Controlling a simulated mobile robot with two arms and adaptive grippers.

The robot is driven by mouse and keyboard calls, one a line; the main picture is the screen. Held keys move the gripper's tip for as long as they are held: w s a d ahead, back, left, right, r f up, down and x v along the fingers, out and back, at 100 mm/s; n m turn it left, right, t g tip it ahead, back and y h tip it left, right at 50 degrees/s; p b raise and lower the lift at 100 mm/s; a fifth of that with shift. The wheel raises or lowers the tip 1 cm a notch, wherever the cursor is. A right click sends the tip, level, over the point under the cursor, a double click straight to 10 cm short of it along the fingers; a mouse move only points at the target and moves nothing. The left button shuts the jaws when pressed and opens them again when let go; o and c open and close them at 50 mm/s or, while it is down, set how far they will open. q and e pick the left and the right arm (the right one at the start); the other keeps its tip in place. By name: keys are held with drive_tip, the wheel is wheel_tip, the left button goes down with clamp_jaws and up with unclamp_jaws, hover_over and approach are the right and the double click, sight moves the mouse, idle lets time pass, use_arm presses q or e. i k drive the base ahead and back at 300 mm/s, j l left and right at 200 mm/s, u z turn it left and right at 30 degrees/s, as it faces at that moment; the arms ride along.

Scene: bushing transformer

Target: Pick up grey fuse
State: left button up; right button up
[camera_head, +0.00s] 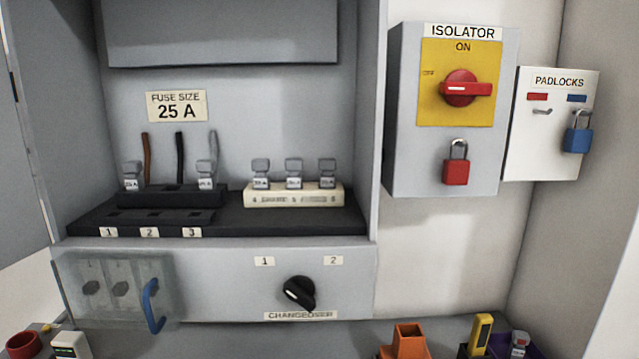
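Small grey fuses with white labels stand in the open cabinet. Three sit side by side on a cream holder (293,197): a left fuse (260,172), a middle fuse (293,173) and a right fuse (327,173). A grey fuse (132,175) stands at the left end of the black fuse block (150,215), and another grey fuse (206,174) at its right end. The middle position there shows no fuse. A small grey-topped item (520,340), perhaps a fuse, is at the bottom right, partly cut off. Neither of my grippers is in view.
A clear cover (115,290) with a blue handle (152,305) and a black changeover knob (299,292) are below the fuses. The isolator box (400,160) with a red padlock (456,172) is at right. An orange holder (408,343) and yellow tool (481,335) stand in front.

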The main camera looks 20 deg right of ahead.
sight(326, 165)
drive_tip(key=k+l+u, duration=0.3)
drive_tip(key=k+u, duration=0.2)
drive_tip(key=k+l+u, duration=0.1)
drive_tip(key=k+u, duration=0.35)
